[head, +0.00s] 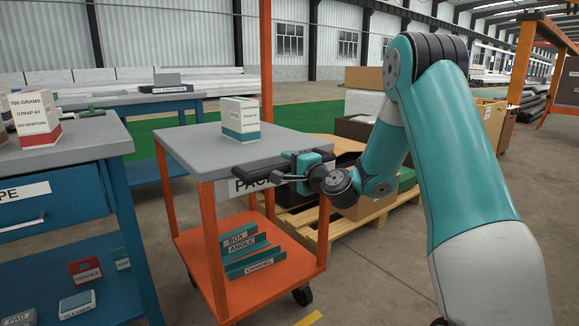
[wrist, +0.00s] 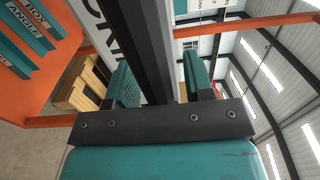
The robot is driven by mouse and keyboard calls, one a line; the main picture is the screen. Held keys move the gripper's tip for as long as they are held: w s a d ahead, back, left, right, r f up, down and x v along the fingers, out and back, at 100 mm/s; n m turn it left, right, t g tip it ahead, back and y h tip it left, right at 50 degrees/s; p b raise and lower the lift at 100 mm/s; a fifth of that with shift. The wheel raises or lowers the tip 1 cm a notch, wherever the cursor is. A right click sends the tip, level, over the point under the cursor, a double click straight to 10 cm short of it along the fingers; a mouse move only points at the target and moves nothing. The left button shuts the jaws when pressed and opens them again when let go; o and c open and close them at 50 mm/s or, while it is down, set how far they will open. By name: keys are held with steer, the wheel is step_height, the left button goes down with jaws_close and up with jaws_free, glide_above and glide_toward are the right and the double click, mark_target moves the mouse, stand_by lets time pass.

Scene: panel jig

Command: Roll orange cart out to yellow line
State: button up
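The orange cart (head: 208,235) stands in the middle of the head view, with a grey top (head: 190,145) and a lower shelf. A black handle (head: 250,172) sticks out on its near side. My gripper (head: 303,163) is at the handle's right part. In the wrist view the dark handle bar (wrist: 150,45) runs between the two teal fingers (wrist: 165,85). A piece of the yellow line (head: 308,319) shows on the floor at the bottom, right of the cart.
A white-and-teal box (head: 240,119) stands on the cart top; teal channels (head: 250,260) lie on its shelf. A blue workbench (head: 125,220) is close on the left. A wooden pallet (head: 355,220) with boxes lies behind right. Floor at the front right is clear.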

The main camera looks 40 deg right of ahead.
steer(key=s+b, duration=1.3)
steer(key=s, duration=0.4)
steer(key=shift+s+d, duration=0.2)
steer(key=shift+d, duration=0.1)
